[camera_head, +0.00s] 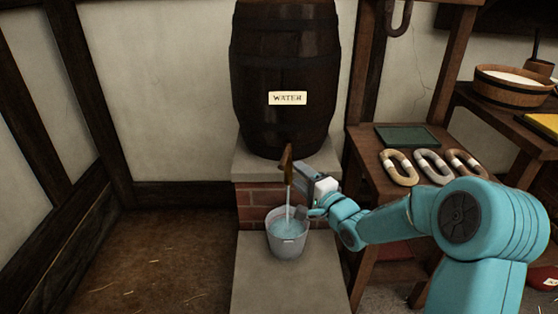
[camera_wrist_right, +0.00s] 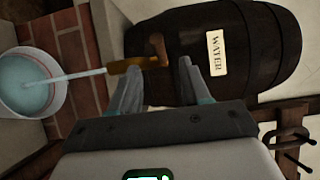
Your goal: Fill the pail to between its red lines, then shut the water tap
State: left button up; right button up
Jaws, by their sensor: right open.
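A dark barrel (camera_head: 286,75) with a WATER label stands on a stone ledge. Its wooden tap (camera_head: 287,158) is running, and a thin stream falls into the pail (camera_head: 288,246) below. The pale pail stands upright on a lower stone slab and holds blue water; I cannot make out the level against its red lines. My right gripper (camera_head: 312,190) is open and empty, just right of the tap and above the pail. In the right wrist view the tap (camera_wrist_right: 152,58) shows beyond and between the parted fingertips (camera_wrist_right: 160,75). My left gripper is out of view.
A wooden tub (camera_head: 513,87) stands on a table at the far right.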

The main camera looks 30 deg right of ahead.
aim_at(285, 160)
jog(key=w+b, duration=0.1)
jog(key=w, duration=0.9)
jog(key=shift+w, duration=0.35)
jog(key=shift+d, duration=0.1)
jog(key=shift+f, duration=0.1)
grip_shut()
